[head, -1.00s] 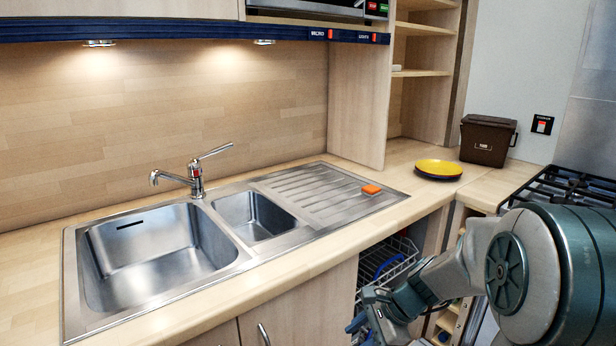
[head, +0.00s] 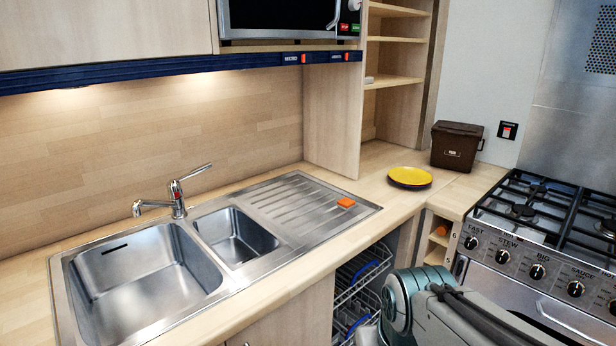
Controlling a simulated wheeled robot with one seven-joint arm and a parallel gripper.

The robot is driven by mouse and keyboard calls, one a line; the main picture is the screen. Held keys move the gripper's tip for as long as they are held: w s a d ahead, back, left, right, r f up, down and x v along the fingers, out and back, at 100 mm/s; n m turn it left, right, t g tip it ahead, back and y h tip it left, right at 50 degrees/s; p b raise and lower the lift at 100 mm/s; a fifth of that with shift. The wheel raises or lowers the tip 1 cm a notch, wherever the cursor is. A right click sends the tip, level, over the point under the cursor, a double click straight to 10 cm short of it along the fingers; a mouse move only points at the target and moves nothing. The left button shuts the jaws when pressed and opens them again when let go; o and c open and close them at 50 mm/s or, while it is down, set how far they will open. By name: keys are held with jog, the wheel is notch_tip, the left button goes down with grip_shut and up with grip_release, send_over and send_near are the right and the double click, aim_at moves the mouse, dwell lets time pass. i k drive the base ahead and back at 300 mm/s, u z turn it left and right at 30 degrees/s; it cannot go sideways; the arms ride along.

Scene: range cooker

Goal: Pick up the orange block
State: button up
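The orange block (head: 346,202) lies on the right part of the ribbed steel drainboard (head: 290,205), right of the sink bowls. Nothing covers it. My arm shows at the bottom right, in front of the counter and well below and to the right of the block. My gripper is not visible in the current head view.
A yellow plate (head: 410,177) and a brown bin (head: 456,146) stand right of the drainboard. The tap (head: 176,195) rises behind the bowls. A dish rack (head: 362,276) shows below the counter. The gas cooker (head: 550,230) is at right.

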aim_at(345, 204)
jog(key=u, duration=0.25)
jog(key=i, duration=0.65)
jog(key=z, duration=0.5)
